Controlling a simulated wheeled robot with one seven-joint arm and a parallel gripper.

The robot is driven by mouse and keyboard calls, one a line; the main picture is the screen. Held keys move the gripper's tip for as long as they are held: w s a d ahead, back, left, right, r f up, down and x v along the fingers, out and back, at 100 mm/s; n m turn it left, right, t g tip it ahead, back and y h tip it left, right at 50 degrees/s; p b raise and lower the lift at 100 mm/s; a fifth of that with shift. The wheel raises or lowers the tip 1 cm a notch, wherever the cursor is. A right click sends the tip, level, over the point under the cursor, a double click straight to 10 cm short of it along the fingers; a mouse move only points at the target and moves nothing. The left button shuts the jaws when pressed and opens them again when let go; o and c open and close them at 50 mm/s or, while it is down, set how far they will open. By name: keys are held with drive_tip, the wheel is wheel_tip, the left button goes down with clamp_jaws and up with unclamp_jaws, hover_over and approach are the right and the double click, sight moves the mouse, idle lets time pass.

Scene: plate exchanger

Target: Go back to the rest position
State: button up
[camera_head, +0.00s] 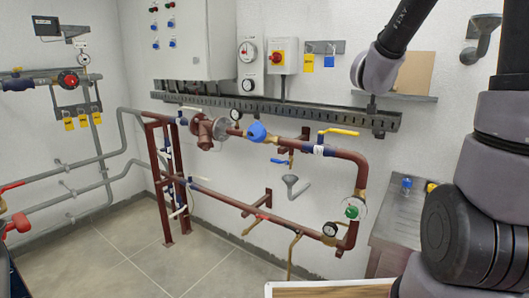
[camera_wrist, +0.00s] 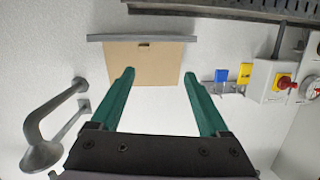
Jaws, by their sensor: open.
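My gripper (camera_wrist: 159,88) shows in the wrist view with two green fingers spread apart and nothing between them. Beyond the fingertips is a tan board (camera_wrist: 143,62) at a grey ledge on the white wall. The wrist view appears upside down compared with the head view. In the head view my arm rises along the right side and crosses the top right, and the fingers are hidden there. The tan board (camera_head: 415,75) shows behind my arm.
Brown piping with a yellow-handled valve (camera_head: 338,132) runs along the wall. A control cabinet (camera_head: 185,45) hangs above it. A grey funnel (camera_head: 483,32) is at the top right. A metal counter (camera_head: 392,228) stands at the right. The tiled floor (camera_head: 130,250) at left is clear.

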drive_tip(key=s+a+r+n+g+y, duration=0.1)
drive_tip(key=s+a+g+y, duration=0.1)
drive_tip(key=s+a+y, duration=0.45)
drive_tip(key=s+a+r+n+g+y, duration=0.15)
drive_tip(key=s+a, duration=0.25)
drive_tip(key=s, duration=0.6)
drive_tip(key=s+f+g+y, duration=0.1)
drive_tip(key=s+f+g, duration=0.1)
drive_tip(key=s, duration=0.9)
drive_tip(key=shift+d+f+g, duration=0.2)
drive_tip(key=shift+g, duration=0.35)
drive_tip(key=shift+s, duration=0.1)
